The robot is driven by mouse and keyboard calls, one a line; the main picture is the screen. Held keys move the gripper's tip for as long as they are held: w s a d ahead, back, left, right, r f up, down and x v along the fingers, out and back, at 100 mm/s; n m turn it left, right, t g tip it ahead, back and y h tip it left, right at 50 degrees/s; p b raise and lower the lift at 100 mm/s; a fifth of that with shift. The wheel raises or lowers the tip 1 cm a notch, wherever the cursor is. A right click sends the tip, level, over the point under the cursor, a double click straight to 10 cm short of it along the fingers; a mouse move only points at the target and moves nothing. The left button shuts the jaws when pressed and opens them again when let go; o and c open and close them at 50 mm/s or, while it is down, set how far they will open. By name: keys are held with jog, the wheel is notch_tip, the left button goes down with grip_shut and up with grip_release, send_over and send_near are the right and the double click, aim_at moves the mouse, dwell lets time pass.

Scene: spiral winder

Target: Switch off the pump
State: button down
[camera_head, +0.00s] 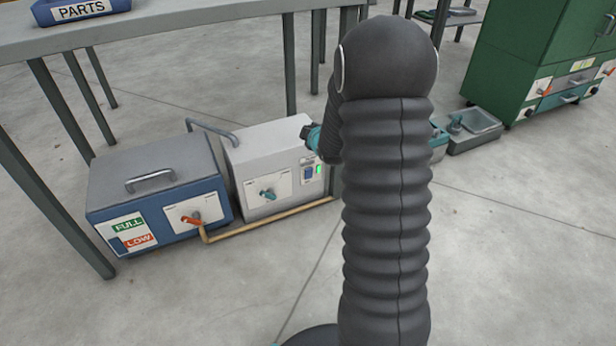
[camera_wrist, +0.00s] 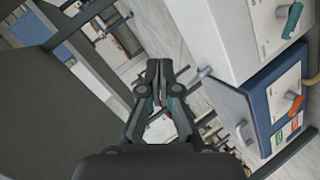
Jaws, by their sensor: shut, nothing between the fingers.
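A light grey box (camera_head: 270,160), which I take for the pump, stands on the floor under the table. Its front has a teal handle (camera_head: 267,195), a small dark-blue switch (camera_head: 308,174) and a green lamp (camera_head: 319,170) that looks lit. My gripper (camera_head: 310,133) is beside the box's upper right corner, partly hidden by my arm; I cannot tell whether it touches. In the wrist view my gripper (camera_wrist: 160,66) is shut and empty. The grey box (camera_wrist: 222,35) and its teal handle (camera_wrist: 290,18) show at upper right; the switch is not visible there.
A blue tank (camera_head: 160,190) with FULL and LOW labels and an orange handle (camera_head: 192,220) stands left of the grey box. A tan pipe (camera_head: 270,219) runs low in front. The table (camera_head: 200,25) overhangs behind. Green cabinet (camera_head: 540,50) and trays (camera_head: 475,130) are at right.

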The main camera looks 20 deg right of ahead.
jog(key=w+d+f+n+t+b, duration=0.1)
jog(key=w+d+f+n+t, duration=0.15)
jog(key=f, duration=0.85)
jog(key=n+t+y+b, duration=0.2)
jog(key=n, duration=0.1)
send_near(308, 172)
notch_tip(308, 172, up, 5)
jog(key=s, duration=0.2)
jog(key=s+f+n+t+b, duration=0.1)
jog(key=s+f, duration=0.3)
jog(key=f, duration=0.3)
jog(key=shift+s+d+f+t, duration=0.3)
jog(key=shift+s+f+t, duration=0.05)
jog(key=shift+f, duration=0.05)
jog(key=shift+w+n, duration=0.1)
jog(key=shift+n, duration=0.15)
jog(key=w, duration=0.4)
jog(key=w+r+b, duration=0.1)
jog(key=w, duration=0.8)
jog(key=shift+w+a+r+b, duration=0.25)
jog(key=shift+w+r+b, duration=0.1)
jog(key=shift+w, duration=0.05)
